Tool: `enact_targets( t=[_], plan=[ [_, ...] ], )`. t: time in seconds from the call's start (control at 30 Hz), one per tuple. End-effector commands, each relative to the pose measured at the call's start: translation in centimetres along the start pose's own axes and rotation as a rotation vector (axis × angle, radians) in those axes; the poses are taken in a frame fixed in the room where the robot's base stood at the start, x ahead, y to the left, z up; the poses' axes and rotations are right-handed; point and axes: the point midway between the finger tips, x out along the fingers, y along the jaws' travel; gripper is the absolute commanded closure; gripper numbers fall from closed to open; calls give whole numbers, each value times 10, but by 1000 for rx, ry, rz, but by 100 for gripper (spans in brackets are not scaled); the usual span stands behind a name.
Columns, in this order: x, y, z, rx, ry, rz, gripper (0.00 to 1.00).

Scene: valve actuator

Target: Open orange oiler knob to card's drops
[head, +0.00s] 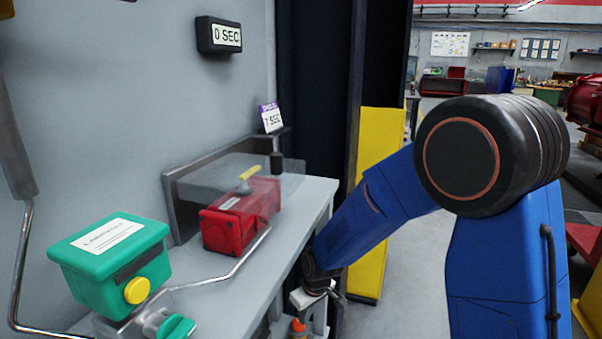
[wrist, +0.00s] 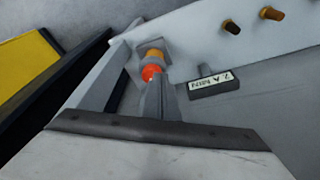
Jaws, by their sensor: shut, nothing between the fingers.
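The orange oiler knob (head: 299,325) shows low in the head view, under the side of the bench. In the wrist view the bright orange knob (wrist: 151,73) sits against an amber part (wrist: 154,56). My gripper (head: 322,296) is at the bench's right side, just above the knob in the head view. In the wrist view my gripper's fingers (wrist: 158,98) are together and empty, with their tips close to the knob; I cannot tell whether they touch. A small dark plate with a white label (wrist: 213,84) is beside the knob, its lettering turned and hard to read.
A grey bench (head: 215,278) carries a green box (head: 110,262) with a yellow button and a red actuator (head: 240,215). A wall display (head: 219,36) reads 0 SEC; a card (head: 271,118) appears to read 7 SEC.

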Motion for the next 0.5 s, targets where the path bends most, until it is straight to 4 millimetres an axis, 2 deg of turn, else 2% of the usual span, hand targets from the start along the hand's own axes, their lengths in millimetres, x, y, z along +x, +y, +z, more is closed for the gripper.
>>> enact_targets(
  t=[0.23,0.5],
  plan=[
    [-6,27,-6,3,1,1,100],
    [13,27,-1,1,-1,0,100]
  ],
)
